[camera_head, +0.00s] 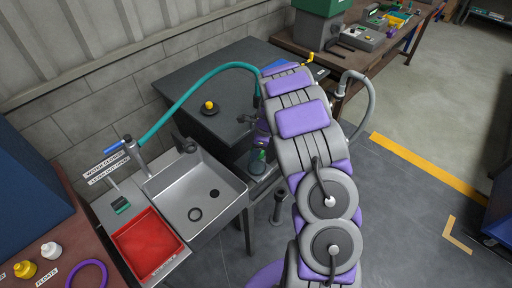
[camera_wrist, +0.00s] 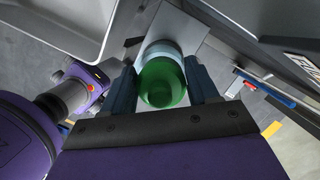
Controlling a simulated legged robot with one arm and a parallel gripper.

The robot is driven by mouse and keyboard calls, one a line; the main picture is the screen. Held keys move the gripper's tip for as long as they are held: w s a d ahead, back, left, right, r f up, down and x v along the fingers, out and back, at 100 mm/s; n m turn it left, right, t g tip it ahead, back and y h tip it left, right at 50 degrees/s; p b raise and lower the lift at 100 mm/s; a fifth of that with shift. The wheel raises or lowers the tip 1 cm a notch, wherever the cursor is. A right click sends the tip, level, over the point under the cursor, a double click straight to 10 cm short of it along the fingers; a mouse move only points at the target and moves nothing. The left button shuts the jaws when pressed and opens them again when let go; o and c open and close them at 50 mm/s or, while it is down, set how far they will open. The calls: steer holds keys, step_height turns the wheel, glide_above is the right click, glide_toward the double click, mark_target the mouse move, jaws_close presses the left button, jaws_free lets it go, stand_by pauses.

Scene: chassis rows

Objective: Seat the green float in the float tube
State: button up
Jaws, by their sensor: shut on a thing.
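In the wrist view the green float (camera_wrist: 163,84) sits between the two dark fingers of my gripper (camera_wrist: 162,66), which is shut on it. A pale, clear round rim (camera_wrist: 160,47), which looks like the float tube, shows just beyond the float over a light grey plate. I cannot tell whether the float is inside this tube or only in front of it. In the head view a small green shape (camera_head: 258,157) shows beside the sink, partly hidden by my arm. The gripper fingers are not clear there.
A steel sink (camera_head: 195,194) with a dark ring in it lies left of my arm. A red tray (camera_head: 147,245) is in front of it. A teal hose (camera_head: 190,92) arches from the tap behind. Yellow (camera_head: 25,269) and white (camera_head: 50,250) floats stand at lower left.

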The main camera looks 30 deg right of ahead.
steer(key=shift+s+a+f, duration=0.1)
steer(key=shift+s+f, duration=0.15)
steer(key=shift+f, duration=0.1)
steer(key=o, duration=1.1)
steer(key=shift+s+f, duration=0.1)
steer(key=shift+f, duration=0.05)
steer(key=shift+s+a+f, duration=0.1)
steer(key=p+v, duration=0.1)
steer(key=v, duration=0.5)
steer(key=w+p+v, duration=0.1)
steer(key=v, duration=0.5)
steer(key=p+v, duration=0.1)
steer(key=v, duration=0.5)
steer(key=shift+w+r, duration=0.15)
steer(key=shift+r, duration=0.15)
steer(key=shift+d, duration=0.25)
